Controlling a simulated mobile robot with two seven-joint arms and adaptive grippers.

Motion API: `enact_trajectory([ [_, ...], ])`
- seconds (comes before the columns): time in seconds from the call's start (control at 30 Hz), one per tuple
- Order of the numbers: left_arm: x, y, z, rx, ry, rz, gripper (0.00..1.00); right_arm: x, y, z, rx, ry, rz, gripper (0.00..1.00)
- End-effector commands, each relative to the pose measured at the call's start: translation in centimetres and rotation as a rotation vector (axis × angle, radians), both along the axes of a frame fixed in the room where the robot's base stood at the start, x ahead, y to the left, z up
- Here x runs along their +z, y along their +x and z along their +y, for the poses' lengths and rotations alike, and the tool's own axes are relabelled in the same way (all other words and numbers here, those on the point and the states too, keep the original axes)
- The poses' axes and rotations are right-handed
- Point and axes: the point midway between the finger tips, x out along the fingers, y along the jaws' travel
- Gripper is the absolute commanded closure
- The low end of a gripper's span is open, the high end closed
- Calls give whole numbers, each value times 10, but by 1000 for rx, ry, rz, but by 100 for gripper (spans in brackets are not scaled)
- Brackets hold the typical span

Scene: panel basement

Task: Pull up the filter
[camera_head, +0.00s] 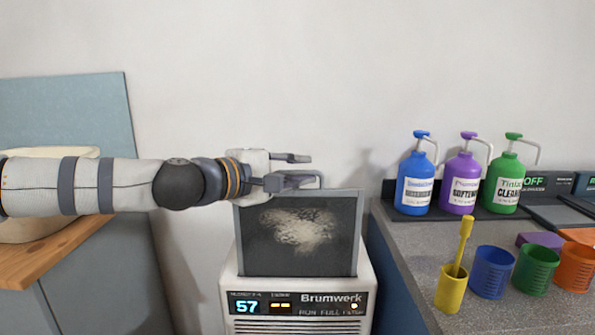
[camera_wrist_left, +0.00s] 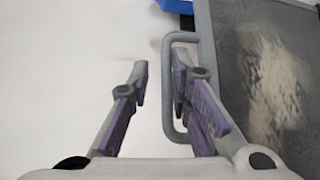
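The filter (camera_head: 301,235) is a dark grey framed panel with a pale dusty patch. It stands upright at the top of the white Brumwerk unit (camera_head: 298,314). In the left wrist view the filter (camera_wrist_left: 262,85) fills the right side, with its grey loop handle (camera_wrist_left: 168,85) on its near edge. My left gripper (camera_head: 298,170) is open at the filter's top edge, by the handle. In the left wrist view, the handle's outer bar lies between the fingers of my left gripper (camera_wrist_left: 158,85), close to the right finger. Contact cannot be told. My right gripper is out of view.
A counter (camera_head: 408,246) stands right of the unit, with blue (camera_head: 414,184), purple (camera_head: 461,184) and green (camera_head: 507,185) pump bottles and several coloured cups. A wooden-topped cabinet (camera_head: 60,250) is at the left. The wall above the filter is clear.

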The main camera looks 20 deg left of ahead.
Motion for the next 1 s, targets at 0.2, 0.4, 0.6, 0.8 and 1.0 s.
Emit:
enact_trajectory([
  [0.2,0,-1,0,-1,1,-1,84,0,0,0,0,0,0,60],
  [0.4,7,-32,19,1,-1,-4,84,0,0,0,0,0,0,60],
  [0.6,16,-77,44,3,-2,-5,84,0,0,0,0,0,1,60],
  [0.8,17,-97,56,1,-1,-2,84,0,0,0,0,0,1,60],
  [1.0,17,-103,59,-1,0,0,84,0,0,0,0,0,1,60],
])
